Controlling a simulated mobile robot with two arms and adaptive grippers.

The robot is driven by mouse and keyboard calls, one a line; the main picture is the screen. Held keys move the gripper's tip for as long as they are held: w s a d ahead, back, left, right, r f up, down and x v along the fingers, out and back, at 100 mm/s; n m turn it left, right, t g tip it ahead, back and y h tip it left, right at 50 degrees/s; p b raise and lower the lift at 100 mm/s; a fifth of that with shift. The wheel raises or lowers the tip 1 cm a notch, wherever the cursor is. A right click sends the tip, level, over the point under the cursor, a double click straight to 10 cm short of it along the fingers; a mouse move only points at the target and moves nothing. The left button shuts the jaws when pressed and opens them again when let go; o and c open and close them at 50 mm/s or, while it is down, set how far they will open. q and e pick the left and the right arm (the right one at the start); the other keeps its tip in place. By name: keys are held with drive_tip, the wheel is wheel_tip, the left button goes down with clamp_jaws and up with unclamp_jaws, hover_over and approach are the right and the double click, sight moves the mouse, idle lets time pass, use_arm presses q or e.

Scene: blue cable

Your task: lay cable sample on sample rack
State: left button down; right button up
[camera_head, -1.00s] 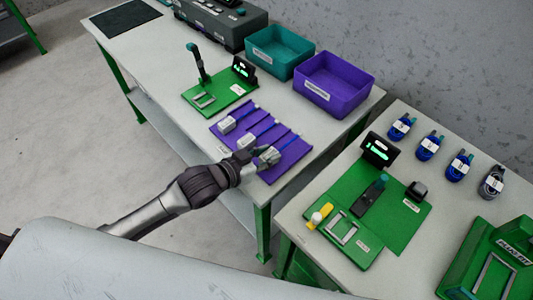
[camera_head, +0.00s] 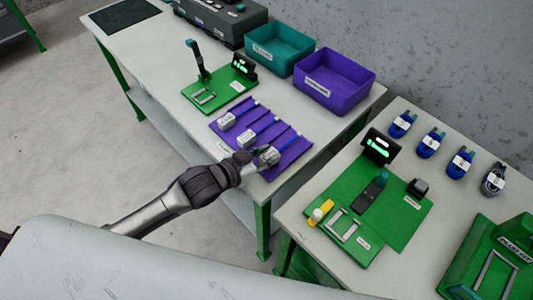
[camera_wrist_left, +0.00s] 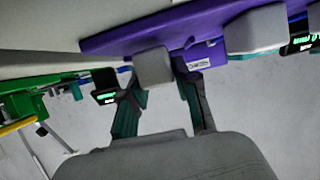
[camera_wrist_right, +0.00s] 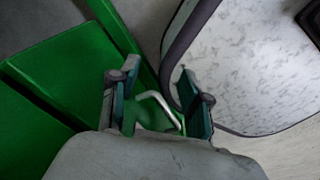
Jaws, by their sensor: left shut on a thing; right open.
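The purple sample rack (camera_head: 290,150) lies on the left table. Grey blocks with blue cables lie across it, one at the left (camera_head: 227,122) and one in the middle (camera_head: 245,139). My left gripper (camera_head: 258,154) is at the rack's near right end, shut on a grey cable sample block (camera_head: 269,155). In the left wrist view my left gripper (camera_wrist_left: 153,72) has a finger on each side of this block (camera_wrist_left: 153,66), against the purple rack (camera_wrist_left: 110,42). Whether the block rests fully on the rack is unclear. My right gripper (camera_wrist_right: 155,80) is open, with a silver handle (camera_wrist_right: 158,103) showing between its fingers.
A teal bin (camera_head: 278,50) and a purple bin (camera_head: 335,80) stand behind the rack. A green fixture (camera_head: 220,92) stands left of it. The right table carries a green test board (camera_head: 400,225) and several blue cable coils (camera_head: 430,145). A gap separates the tables.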

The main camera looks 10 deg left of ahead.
use_arm(q)
drive_tip(key=shift+f, duration=0.4)
drive_tip(key=c, duration=0.8)
unclamp_jaws()
drive_tip(key=shift+o, duration=0.2)
drive_tip(key=shift+r, duration=0.15)
wheel_tip(320, 180, up, 8)
drive_tip(key=p, duration=0.8)
